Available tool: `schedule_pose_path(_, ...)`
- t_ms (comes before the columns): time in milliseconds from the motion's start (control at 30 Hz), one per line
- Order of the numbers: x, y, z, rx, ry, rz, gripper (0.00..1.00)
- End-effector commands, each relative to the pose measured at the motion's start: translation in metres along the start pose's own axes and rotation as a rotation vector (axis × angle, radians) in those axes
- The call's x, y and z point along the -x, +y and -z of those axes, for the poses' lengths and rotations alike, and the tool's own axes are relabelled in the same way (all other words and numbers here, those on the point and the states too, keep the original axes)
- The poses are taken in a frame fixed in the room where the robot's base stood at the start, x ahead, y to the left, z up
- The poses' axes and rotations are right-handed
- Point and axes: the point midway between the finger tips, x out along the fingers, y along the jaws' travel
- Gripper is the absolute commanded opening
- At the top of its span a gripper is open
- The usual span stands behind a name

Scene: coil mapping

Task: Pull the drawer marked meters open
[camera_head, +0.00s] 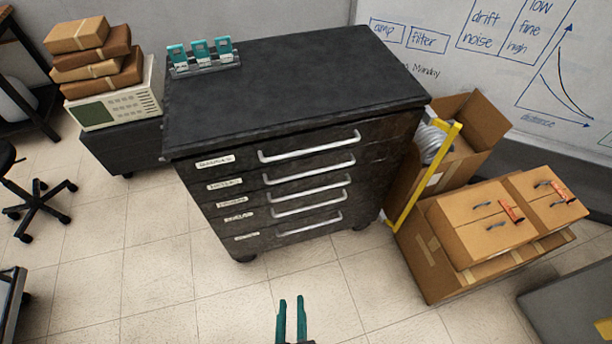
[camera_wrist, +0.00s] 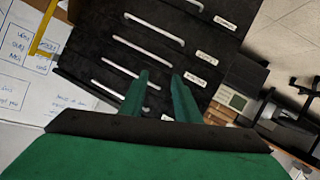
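A black cabinet (camera_head: 290,100) stands in the middle of the head view with several stacked drawers, all shut. Each drawer front has a silver bar handle (camera_head: 310,147) and a small white label (camera_head: 215,162) at its left. The label words are too small to read surely, so I cannot tell which drawer is marked meters. My gripper (camera_head: 292,298) has two green fingers, apart and empty, in front of the cabinet and clear of the handles. In the wrist view the fingers (camera_wrist: 160,76) point toward the drawer fronts, which appear turned over, with labels (camera_wrist: 203,57) at right.
Cardboard boxes (camera_head: 440,275) and a yellow frame (camera_head: 408,215) stand close to the cabinet's right side. A low dark unit with an instrument (camera_head: 115,108) and stacked parcels is at left. The tiled floor (camera_head: 160,270) before the drawers is clear.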

Motion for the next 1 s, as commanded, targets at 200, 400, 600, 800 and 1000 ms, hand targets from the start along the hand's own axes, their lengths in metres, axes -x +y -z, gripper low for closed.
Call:
schedule_pose_path(200,-0.082,-0.018,-0.008,0.304,-0.066,-0.011,0.29)
schedule_pose_path(400,-0.151,-0.017,0.005,0.583,-0.133,-0.072,0.29)
schedule_pose_path(600,-0.212,0.002,0.041,0.849,-0.209,-0.188,0.29)
schedule_pose_path(800,-0.253,0.030,0.092,1.056,-0.290,-0.338,0.29)
schedule_pose_path(1000,-0.268,0.047,0.127,1.155,-0.342,-0.438,0.29)
